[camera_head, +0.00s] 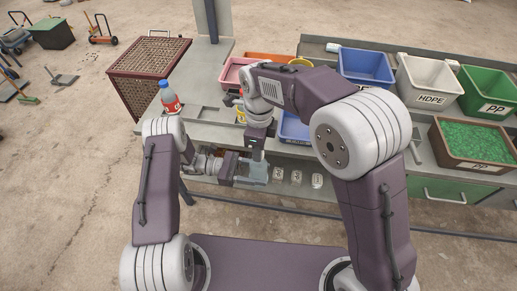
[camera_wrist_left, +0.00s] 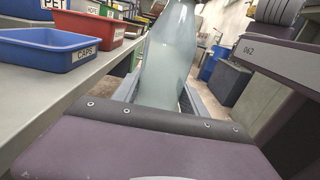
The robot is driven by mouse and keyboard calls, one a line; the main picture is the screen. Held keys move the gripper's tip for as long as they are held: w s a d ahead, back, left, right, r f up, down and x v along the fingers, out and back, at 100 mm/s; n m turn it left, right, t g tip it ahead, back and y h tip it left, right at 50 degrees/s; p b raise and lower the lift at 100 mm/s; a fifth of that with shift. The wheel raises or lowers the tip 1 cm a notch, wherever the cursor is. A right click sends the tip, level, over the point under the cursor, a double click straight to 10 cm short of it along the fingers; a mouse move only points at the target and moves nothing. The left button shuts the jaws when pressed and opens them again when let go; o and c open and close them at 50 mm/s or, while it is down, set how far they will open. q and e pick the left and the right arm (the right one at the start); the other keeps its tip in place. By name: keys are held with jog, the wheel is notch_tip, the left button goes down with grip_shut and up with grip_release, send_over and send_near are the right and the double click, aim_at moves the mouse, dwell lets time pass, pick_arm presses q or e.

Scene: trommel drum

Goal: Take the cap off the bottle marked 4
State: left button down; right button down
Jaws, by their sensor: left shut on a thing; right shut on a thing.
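A pale grey-green bottle (camera_head: 252,172) stands roughly upright in my left gripper (camera_head: 246,178), in front of the bench. In the left wrist view the bottle (camera_wrist_left: 168,62) rises between the fingers, its top cut off by the frame edge. My left gripper is shut on its body. My right gripper (camera_head: 257,150) points down from above and is shut at the bottle's top. The cap is hidden by the fingers, and no mark 4 is readable. Another bottle (camera_head: 169,99), with a blue cap and red label, stands at the bench's left end.
A blue CAPS tray (camera_wrist_left: 62,56) and a red tray (camera_wrist_left: 100,30) are on the bench. A blue bin (camera_head: 366,66), HDPE bin (camera_head: 430,80), PP bin (camera_head: 488,92) and a crate of green bits (camera_head: 474,145) stand to the right. Small labelled pieces (camera_head: 296,177) lie below the bench edge.

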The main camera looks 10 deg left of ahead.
jog(key=n, duration=0.6)
jog(key=shift+n, duration=0.4)
jog(key=n, duration=0.6)
jog(key=shift+n, duration=0.3)
jog(key=n, duration=0.6)
jog(key=shift+n, duration=0.4)
jog(key=n, duration=1.9)
jog(key=shift+a+r+n, duration=0.1)
jog(key=shift+n, duration=0.2)
jog(key=n, duration=0.5)
jog(key=shift+n, duration=0.4)
jog(key=n, duration=0.4)
jog(key=shift+n, duration=0.3)
